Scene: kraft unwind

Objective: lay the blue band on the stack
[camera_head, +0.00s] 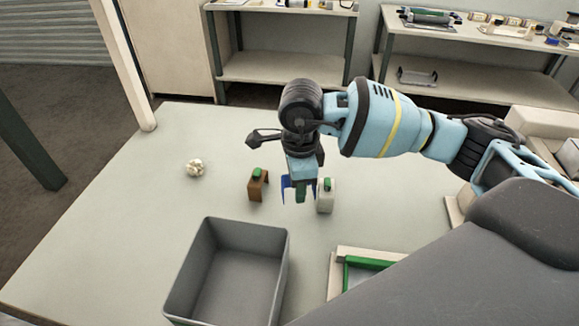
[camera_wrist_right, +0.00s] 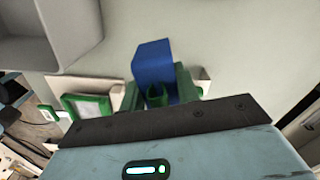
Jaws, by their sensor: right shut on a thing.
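My right gripper (camera_head: 301,189) points down over the table and is shut on the blue band (camera_head: 285,183). In the right wrist view the blue band (camera_wrist_right: 153,60) stands out beyond the green fingers (camera_wrist_right: 157,93), with a green grip piece between them. To the left in the head view is a brown band (camera_head: 258,187) with a green top piece. Just right of the gripper is a white band (camera_head: 326,197), also with a green piece on top. I cannot tell which piece is the stack, or the blue band's clearance. My left gripper is not in view.
A grey open bin (camera_head: 232,268) stands at the front of the table (camera_head: 120,220). A pale fixture with a green frame (camera_head: 346,272) is right of it. A small crumpled whitish lump (camera_head: 194,168) lies at the left. Shelves (camera_head: 280,68) stand behind.

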